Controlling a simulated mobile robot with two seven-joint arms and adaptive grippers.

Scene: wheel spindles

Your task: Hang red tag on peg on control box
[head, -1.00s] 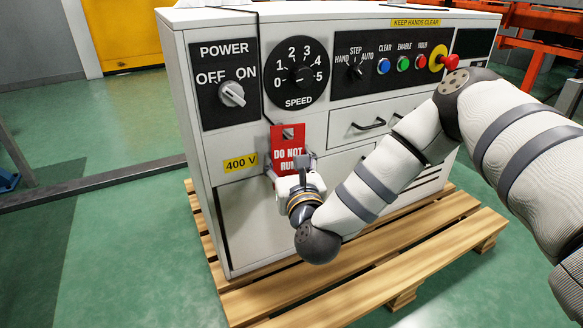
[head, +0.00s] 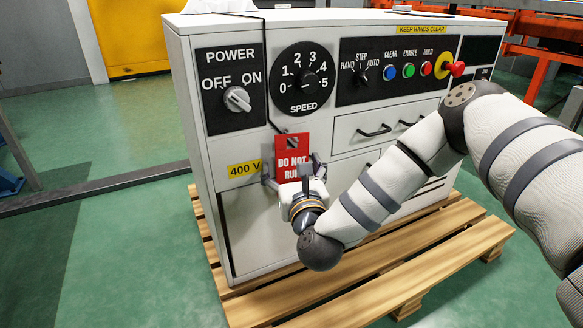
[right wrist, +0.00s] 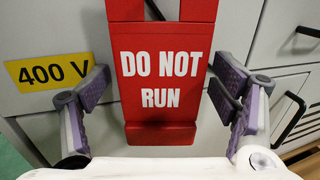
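The red "DO NOT RUN" tag (head: 292,155) is upright against the front of the control box (head: 240,225), below the POWER and SPEED panels. A small grey and dark spot shows in its upper part; I cannot tell whether this is the peg through its hole. In the right wrist view, the tag (right wrist: 161,95) stands between the fingers with a gap on each side. My right gripper (head: 293,172) is open around its lower part and not touching it; the fingers also show in the right wrist view (right wrist: 163,92). My left gripper is out of view.
A black cord (head: 266,60) runs down the box front to the tag. A yellow "400 V" label (head: 243,168) is left of the tag. Drawer handles (head: 374,131) stick out to the right. A wooden pallet (head: 390,270) lies beneath the box.

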